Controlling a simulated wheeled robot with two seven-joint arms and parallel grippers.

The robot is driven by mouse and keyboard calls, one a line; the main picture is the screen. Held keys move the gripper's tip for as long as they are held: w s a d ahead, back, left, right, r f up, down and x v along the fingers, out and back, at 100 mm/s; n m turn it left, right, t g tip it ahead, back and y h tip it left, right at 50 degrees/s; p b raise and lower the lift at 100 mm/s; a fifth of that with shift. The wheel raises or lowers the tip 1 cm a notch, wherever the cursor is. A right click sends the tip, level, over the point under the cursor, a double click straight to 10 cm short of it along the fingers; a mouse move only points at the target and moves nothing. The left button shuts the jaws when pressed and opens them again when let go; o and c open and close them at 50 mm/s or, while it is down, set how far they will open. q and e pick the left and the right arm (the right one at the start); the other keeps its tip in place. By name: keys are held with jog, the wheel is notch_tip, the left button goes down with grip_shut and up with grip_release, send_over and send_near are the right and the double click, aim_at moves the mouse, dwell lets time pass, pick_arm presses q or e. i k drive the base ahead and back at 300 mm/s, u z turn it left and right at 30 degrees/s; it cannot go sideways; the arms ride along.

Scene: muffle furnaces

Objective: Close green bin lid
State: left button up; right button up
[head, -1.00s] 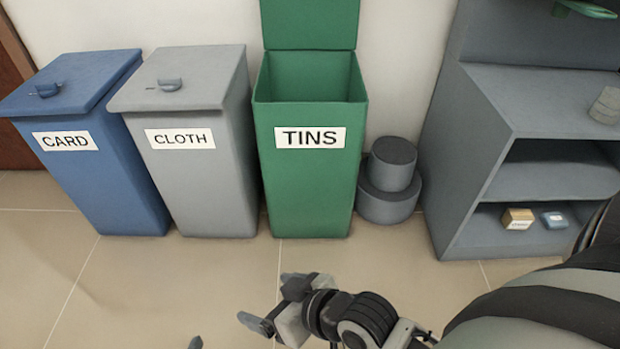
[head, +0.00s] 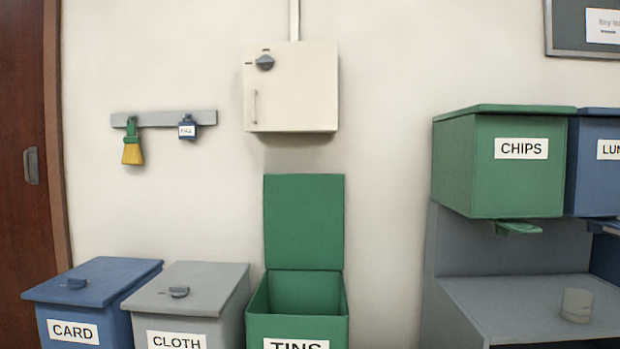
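The green bin (head: 259,325) labelled TINS stands against the wall at the lower middle of the head view. Its green lid (head: 303,222) is open and stands upright against the wall behind the bin. The inside of the bin is visible through its open top. The lower part of the bin is cut off by the frame's bottom edge. Neither of my grippers is in view now.
Left of the green bin stand a closed grey CLOTH bin (head: 190,300) and a closed blue CARD bin (head: 95,282). A white wall cabinet (head: 292,92) hangs above the lid. Right are a grey shelf unit (head: 480,262) and a green CHIPS box (head: 480,170).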

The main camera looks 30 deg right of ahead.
aim_at(304, 214)
jog(key=z, duration=0.4)
jog(key=i, duration=1.2)
jog(key=z, duration=0.65)
